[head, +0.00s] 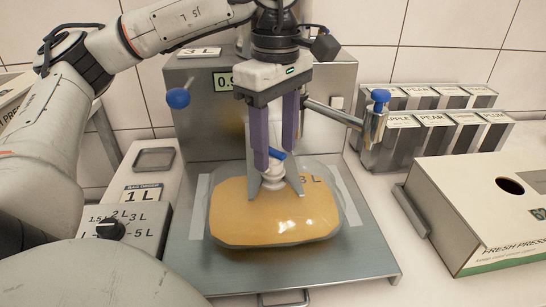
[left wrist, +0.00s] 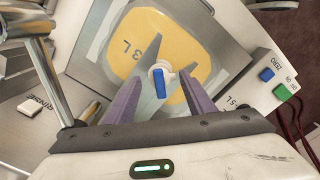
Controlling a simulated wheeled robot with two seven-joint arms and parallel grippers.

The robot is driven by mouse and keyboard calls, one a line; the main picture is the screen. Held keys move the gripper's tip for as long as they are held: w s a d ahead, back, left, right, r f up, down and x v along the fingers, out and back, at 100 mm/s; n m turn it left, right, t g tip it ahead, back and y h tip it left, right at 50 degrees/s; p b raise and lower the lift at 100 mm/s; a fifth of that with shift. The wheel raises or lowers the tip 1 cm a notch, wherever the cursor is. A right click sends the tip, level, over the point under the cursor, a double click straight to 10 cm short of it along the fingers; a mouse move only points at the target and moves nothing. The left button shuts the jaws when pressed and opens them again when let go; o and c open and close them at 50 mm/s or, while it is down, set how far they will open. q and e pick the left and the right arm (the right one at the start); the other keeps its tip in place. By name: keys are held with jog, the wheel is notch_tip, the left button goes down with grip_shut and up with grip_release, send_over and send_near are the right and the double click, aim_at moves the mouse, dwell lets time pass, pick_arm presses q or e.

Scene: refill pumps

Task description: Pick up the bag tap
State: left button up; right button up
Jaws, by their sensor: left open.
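The bag tap, white with a blue lever (head: 277,155), stands on top of a clear bag of orange liquid marked 3 L (head: 275,217). The bag lies on the metal plate of the filling machine. My left gripper (head: 274,190) points down over the bag, its purple fingers apart on either side of the tap. In the left wrist view the blue lever (left wrist: 159,82) shows between the open fingertips, with the orange bag (left wrist: 152,37) behind it. Whether a finger touches the tap I cannot tell. My right gripper is not in view.
The filler's metal nozzle (head: 373,125) with a blue knob is just right of my gripper. Labelled metal bins (head: 432,140) and a juice carton (head: 490,215) stand at the right. A dial box (head: 118,230) is at the left.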

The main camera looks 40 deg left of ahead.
pick_arm(q)
notch_tip(320, 180, down, 2)
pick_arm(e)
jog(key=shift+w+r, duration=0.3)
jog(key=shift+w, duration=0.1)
pick_arm(q)
jog(key=shift+c, duration=0.3)
jog(key=c, duration=1)
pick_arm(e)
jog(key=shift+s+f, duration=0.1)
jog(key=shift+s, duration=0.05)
pick_arm(q)
jog(key=shift+c, duration=0.7)
